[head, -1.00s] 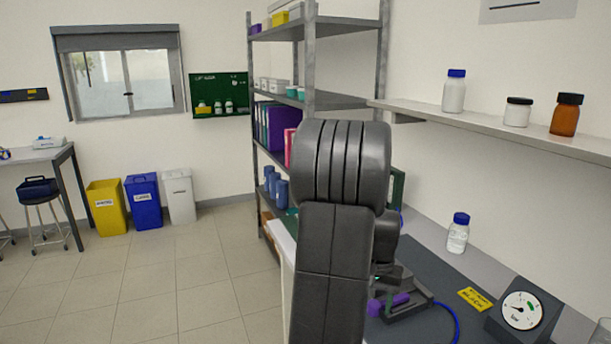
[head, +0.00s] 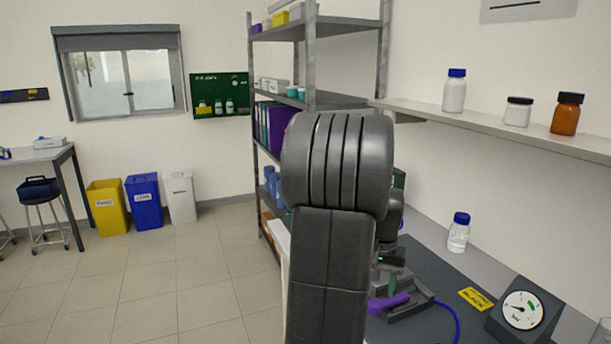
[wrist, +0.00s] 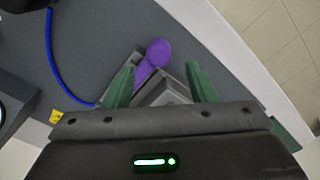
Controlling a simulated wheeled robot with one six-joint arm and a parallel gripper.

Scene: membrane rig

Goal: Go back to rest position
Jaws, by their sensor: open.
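My gripper (wrist: 160,85) shows in the wrist view with its two green fingers spread apart and nothing between them. Beyond the fingers lies the grey membrane rig (wrist: 172,96) with its purple lever (wrist: 152,60), on the dark bench mat. In the head view my arm stands in front of the bench and hides part of the rig. The purple lever (head: 390,302) and the rig base (head: 418,302) show to the right of my arm. My fingers appear above the rig, apart from it.
A blue tube (head: 450,318) runs from the rig. A gauge (head: 522,310), a yellow label (head: 476,299) and a blue-capped bottle (head: 458,234) are on the bench at right. A wall shelf (head: 480,122) holds several bottles. Grey shelving (head: 312,60) stands behind my arm.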

